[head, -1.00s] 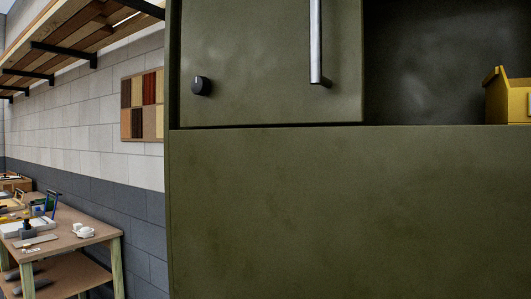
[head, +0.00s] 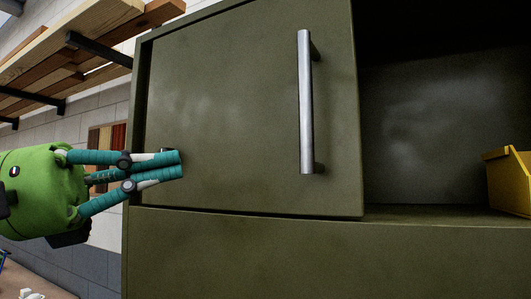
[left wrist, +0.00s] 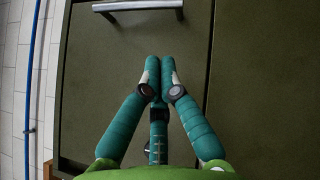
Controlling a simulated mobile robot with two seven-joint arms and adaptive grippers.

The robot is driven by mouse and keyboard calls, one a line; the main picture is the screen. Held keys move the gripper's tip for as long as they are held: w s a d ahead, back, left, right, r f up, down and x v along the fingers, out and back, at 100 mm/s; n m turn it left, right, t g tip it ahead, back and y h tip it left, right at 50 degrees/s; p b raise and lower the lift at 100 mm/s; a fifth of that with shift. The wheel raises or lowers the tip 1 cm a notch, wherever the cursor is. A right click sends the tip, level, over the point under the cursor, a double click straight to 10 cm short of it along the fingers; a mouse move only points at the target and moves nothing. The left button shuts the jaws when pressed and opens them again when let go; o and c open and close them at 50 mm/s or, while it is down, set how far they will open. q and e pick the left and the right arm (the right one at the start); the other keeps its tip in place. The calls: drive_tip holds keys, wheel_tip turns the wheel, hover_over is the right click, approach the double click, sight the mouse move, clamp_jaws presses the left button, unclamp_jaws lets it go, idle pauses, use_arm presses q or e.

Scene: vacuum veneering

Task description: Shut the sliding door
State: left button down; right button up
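The olive-green sliding door (head: 235,110) covers the left part of the cabinet's upper opening. It also shows in the left wrist view (left wrist: 90,80). Its upright grey bar handle (head: 305,100) is near its right edge; the handle lies across the top of the left wrist view (left wrist: 137,5). Right of the door the compartment (head: 425,120) is open and dark. My left gripper (head: 180,164) is in front of the door's left part, left of the handle and apart from it. Its teal fingers are together with nothing seen between them. My right gripper is out of view.
A yellow bin (head: 510,180) stands in the open compartment at the right. The cabinet's lower front (head: 320,260) is a plain panel. A wooden shelf (head: 60,60) on black brackets juts from the wall at the upper left. A blue pipe (left wrist: 32,80) shows in the left wrist view.

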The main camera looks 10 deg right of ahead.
use_arm(q)
wheel_tip(320, 180, up, 2)
drive_tip(key=s+a+m+t+y, duration=0.1)
drive_tip(key=s+m+t+y, duration=0.1)
drive_tip(key=t+y, duration=0.1)
drive_tip(key=p, duration=0.5)
approach(266, 147)
drive_tip(key=s+d, duration=0.3)
drive_tip(key=d, duration=0.1)
drive_tip(key=shift+t, duration=0.3)
drive_tip(key=d, duration=0.1)
drive_tip(key=d+p, duration=0.1)
drive_tip(key=d, duration=0.1)
drive_tip(key=s+d, duration=0.1)
drive_tip(key=shift+s+d+f+p, duration=0.1)
drive_tip(key=shift+d+f+p, duration=0.1)
drive_tip(key=shift+f+p, duration=0.15)
drive_tip(key=shift+f, duration=0.1)
